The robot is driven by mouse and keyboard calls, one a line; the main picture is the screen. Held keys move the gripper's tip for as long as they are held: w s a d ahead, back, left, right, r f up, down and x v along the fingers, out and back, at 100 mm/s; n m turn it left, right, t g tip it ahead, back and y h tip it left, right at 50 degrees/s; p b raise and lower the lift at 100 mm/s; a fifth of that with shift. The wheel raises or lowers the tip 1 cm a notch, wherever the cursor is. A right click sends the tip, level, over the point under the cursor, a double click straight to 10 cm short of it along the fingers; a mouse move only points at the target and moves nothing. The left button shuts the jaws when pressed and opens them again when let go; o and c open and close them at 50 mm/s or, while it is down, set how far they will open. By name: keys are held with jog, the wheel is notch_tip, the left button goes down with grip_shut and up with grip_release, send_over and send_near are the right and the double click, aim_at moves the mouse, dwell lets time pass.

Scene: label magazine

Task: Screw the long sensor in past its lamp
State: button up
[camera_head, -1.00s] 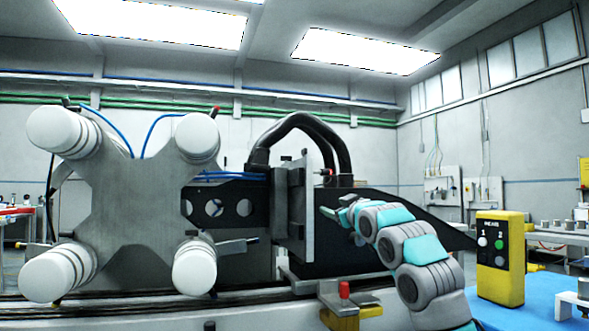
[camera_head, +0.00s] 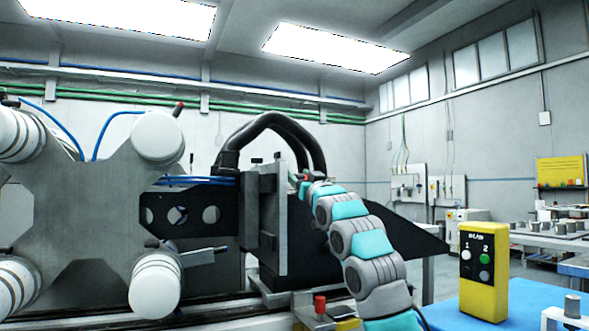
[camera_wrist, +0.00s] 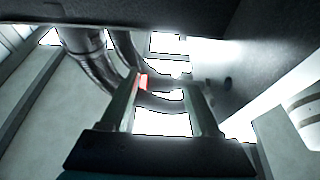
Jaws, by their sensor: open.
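My gripper (camera_wrist: 165,88) is open in the wrist view, its two fingers apart and pointing up and away. A small red part (camera_wrist: 142,82) shows beside the left finger's tip; I cannot tell whether it touches. It may be an end of a sensor, but no whole sensor is clear. In the head view the arm's end (camera_head: 305,184) is at the right side of the grey upright plate (camera_head: 282,225), and the fingers are too small to make out. The yellow box (camera_head: 484,275) carries lamp 1 (camera_head: 466,255), white, and lamp 2 (camera_head: 485,258), green.
Thick black hoses (camera_head: 270,125) arch over the plate; they also show close in the wrist view (camera_wrist: 88,50). A four-armed grey frame with white rollers (camera_head: 157,285) stands left. A red knob (camera_head: 319,304) stands in front. The blue bench top (camera_head: 530,305) is mostly clear.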

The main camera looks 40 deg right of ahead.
jog(key=shift+p+x, duration=0.55)
jog(key=shift+x, duration=0.85)
jog(key=shift+d, duration=0.1)
grip_shut()
